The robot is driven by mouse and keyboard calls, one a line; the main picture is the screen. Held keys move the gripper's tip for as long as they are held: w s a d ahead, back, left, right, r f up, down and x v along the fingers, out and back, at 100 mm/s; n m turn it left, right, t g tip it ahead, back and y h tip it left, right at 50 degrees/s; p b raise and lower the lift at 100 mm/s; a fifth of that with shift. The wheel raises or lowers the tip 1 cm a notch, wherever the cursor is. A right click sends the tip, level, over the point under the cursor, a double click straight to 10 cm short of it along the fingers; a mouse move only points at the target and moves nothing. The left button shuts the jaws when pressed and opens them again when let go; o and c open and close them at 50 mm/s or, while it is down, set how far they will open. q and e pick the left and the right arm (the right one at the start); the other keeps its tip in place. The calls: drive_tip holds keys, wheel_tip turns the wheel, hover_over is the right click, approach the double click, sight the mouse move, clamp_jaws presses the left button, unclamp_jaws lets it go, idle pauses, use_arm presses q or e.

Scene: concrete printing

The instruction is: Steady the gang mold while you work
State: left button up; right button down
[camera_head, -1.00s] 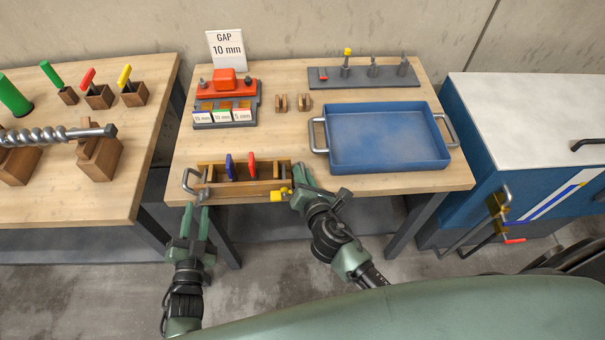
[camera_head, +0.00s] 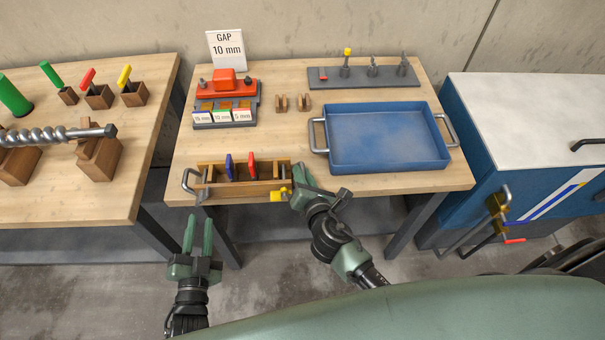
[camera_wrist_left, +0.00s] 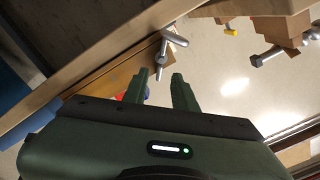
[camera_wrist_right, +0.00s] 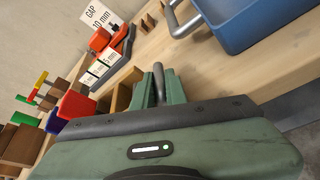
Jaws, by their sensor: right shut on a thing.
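The gang mold (camera_head: 232,191) is a wooden box at the front edge of the middle table. A blue divider (camera_head: 230,167) and a red divider (camera_head: 252,165) stand in it. A grey bar handle (camera_head: 186,181) is at its left end, with a grey T-handled screw (camera_head: 200,195) at the front left and a yellow knob (camera_head: 279,195) at the front right. My right gripper (camera_head: 300,180) is shut on the right-end handle (camera_wrist_right: 159,84), which shows between its fingers in the right wrist view. My left gripper (camera_head: 198,224) is open and empty, in front of and below the table edge, apart from the mold.
A blue tray (camera_head: 388,164) sits right of the mold. Behind are an orange-and-grey gauge block stand (camera_head: 226,103), a "GAP 10 mm" sign (camera_head: 227,49) and a grey tool rack (camera_head: 362,74). A left table (camera_head: 75,190) holds a steel auger (camera_head: 55,134).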

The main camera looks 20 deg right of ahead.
sight(205, 199)
use_arm(q)
drive_tip(key=shift+d+r+x, duration=0.1)
drive_tip(key=shift+r+x, duration=0.05)
drive_tip(key=shift+x, duration=0.95)
drive_tip(key=shift+d+r+x, duration=0.1)
drive_tip(key=shift+r+x, duration=0.1)
drive_tip(key=shift+x, duration=0.85)
drive_tip(key=shift+d+r+x, duration=0.1)
drive_tip(key=shift+r+x, duration=0.05)
drive_tip(key=shift+x, duration=0.95)
drive_tip(key=shift+s, duration=0.15)
clamp_jaws()
drive_tip(key=shift+d+f+m, duration=0.1)
drive_tip(key=shift+f+m, duration=0.05)
drive_tip(key=shift+m, duration=0.8)
drive_tip(key=shift+d+f+m, duration=0.1)
drive_tip(key=shift+f+m, duration=0.05)
drive_tip(key=shift+m, duration=0.8)
